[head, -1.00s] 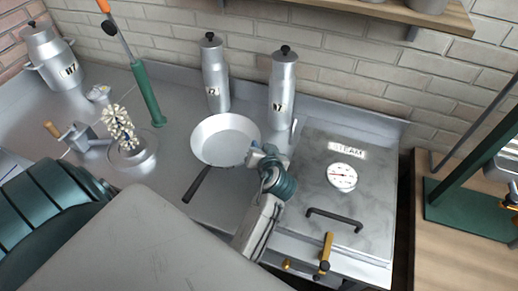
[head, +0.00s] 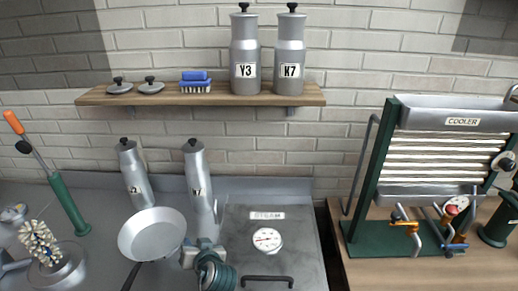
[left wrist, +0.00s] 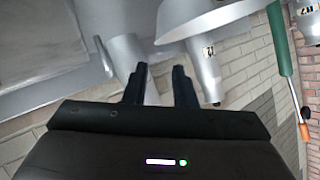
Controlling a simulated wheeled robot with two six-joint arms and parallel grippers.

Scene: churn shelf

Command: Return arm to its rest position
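My left arm comes up from the bottom edge in the head view, ending in my left gripper (head: 204,246). It is over the counter, between the pan (head: 152,233) and the steam chest (head: 267,215). In the left wrist view, the two dark fingers of my left gripper (left wrist: 160,82) stand apart with nothing between them, so it is open and empty. A labelled metal can (head: 197,172) stands behind the gripper in the head view. My right gripper is in neither view.
A second can (head: 133,172) stands behind the pan. A green-handled tool (head: 68,203) is at left. A wooden shelf (head: 200,97) with two canisters, lids and a brush hangs above. The cooler (head: 445,150) stands at right. Open air lies between shelf and chest.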

